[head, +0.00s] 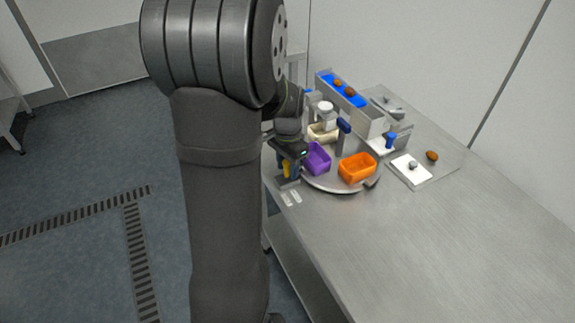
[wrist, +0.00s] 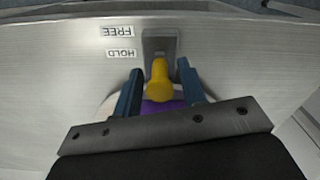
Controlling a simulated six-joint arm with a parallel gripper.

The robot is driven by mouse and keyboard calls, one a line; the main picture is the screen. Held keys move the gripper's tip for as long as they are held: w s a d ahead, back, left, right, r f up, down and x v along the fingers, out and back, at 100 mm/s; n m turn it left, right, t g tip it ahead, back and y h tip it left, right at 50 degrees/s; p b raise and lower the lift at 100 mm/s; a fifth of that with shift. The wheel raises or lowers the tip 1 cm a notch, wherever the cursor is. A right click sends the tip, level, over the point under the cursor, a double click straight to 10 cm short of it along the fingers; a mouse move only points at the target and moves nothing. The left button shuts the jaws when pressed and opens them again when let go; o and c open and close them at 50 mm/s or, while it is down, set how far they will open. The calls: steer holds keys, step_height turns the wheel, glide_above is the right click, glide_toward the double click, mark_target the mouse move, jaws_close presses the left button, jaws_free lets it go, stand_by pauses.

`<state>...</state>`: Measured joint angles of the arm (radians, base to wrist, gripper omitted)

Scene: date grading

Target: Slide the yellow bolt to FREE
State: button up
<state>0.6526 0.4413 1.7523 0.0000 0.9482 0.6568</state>
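The yellow bolt (wrist: 159,82) stands in a dark slotted plate (wrist: 159,44) in the wrist view. It is at the HOLD label (wrist: 121,54) end of the slot, away from the FREE label (wrist: 117,31). My gripper (wrist: 159,68) is open, with one blue finger on each side of the bolt and a visible gap on both sides. In the head view, a bit of yellow (head: 287,169) shows below my gripper (head: 289,161) at the table's left edge; the arm partly hides this area.
A round turntable (head: 335,186) carries a purple bin (head: 317,158), an orange bin (head: 357,168) and a cream bin (head: 318,134). A blue-lined chute (head: 345,98) with dates stands behind. A white pad (head: 407,169) lies to the right. The front right table (head: 440,250) is clear.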

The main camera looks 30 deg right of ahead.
jaws_close()
steer(key=shift+a, duration=1.7)
jaws_free()
steer(key=shift+a, duration=0.1)
steer(key=shift+r, duration=0.15)
steer(key=shift+r, duration=0.3)
step_height(320, 180, up, 17)
steer(key=shift+f, duration=0.2)
